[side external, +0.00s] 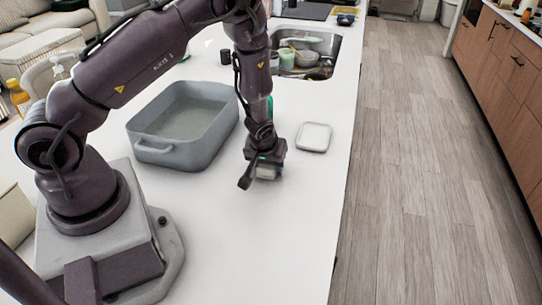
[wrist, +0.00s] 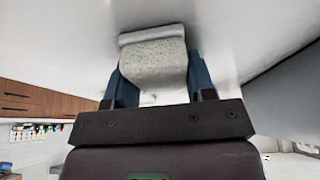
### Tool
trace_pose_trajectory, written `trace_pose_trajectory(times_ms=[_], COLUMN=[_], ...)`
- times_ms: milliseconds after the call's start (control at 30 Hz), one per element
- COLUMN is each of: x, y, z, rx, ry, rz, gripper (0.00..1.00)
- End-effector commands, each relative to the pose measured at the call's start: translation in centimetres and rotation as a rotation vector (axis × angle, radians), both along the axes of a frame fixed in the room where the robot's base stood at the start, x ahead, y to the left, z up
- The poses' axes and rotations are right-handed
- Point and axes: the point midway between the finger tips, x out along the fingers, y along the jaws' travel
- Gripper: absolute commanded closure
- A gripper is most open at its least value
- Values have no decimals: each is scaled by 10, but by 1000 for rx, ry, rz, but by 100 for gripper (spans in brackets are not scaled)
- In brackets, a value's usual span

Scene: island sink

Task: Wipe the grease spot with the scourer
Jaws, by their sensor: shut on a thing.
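My gripper (side external: 264,168) points down low over the white countertop, right of the grey basin. It is shut on the scourer (wrist: 153,62), a pale speckled block with a whiter layer along one edge, held between two blue fingers in the wrist view. In the side view only a small pale part of the scourer (side external: 266,174) shows below the gripper, at or just above the counter; I cannot tell whether it touches. No grease spot can be made out in either view; it may be hidden under the gripper or scourer.
A grey two-handled basin (side external: 160,152) stands close left of the gripper. A small white square dish (side external: 314,137) lies to the right, near the counter's edge. The sink (side external: 308,70) with dishes is behind. The counter (side external: 270,240) in front is clear.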

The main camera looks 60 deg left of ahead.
Motion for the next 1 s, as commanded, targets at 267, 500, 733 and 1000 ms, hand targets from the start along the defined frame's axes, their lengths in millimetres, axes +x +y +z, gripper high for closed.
trace_pose_trajectory(times_ms=[267,500,733,1000], x=[0,0,0,0], y=[0,0,0,0], z=[33,55,75,80], rx=[-1,-1,-1,0], ry=[-1,-1,-1,2], rz=[1,0,0,-1], gripper=[72,72,72,72])
